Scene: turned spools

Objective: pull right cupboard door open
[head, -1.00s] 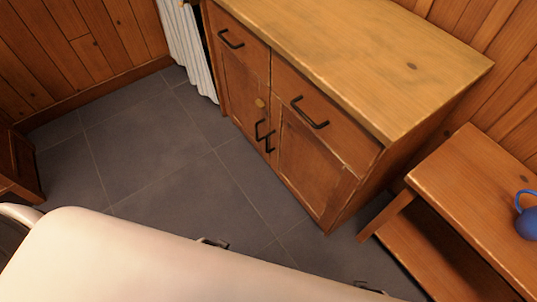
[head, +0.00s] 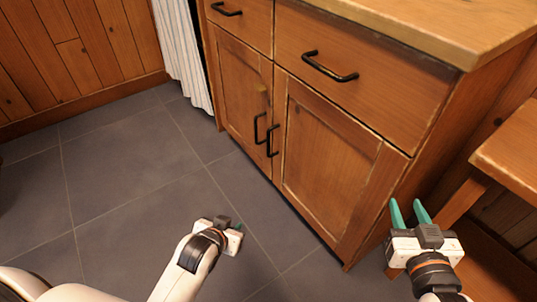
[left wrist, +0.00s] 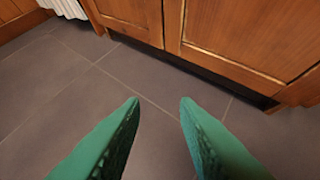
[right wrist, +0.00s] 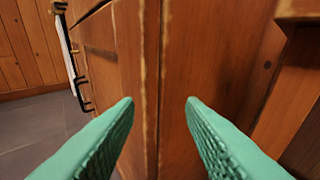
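The right cupboard door (head: 328,158) is a brown wooden panel, shut, with a black bar handle (head: 271,141) near its left edge. In the left wrist view the door's lower part (left wrist: 245,35) shows at the top. My left gripper (head: 238,226) is low over the floor, in front of and apart from the cupboard. Its green fingers stand apart with nothing between them in the left wrist view (left wrist: 160,105). My right gripper (head: 408,212) is open and empty near the cupboard's right front corner. In the right wrist view its fingers (right wrist: 160,108) point at that corner edge.
The left door (head: 238,90) with its own handle (head: 258,128) is shut, and drawers (head: 345,65) sit above both doors. A wooden bench (head: 510,150) stands close on the right. A striped curtain (head: 182,50) hangs at the left. The grey floor (head: 130,180) in front is clear.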

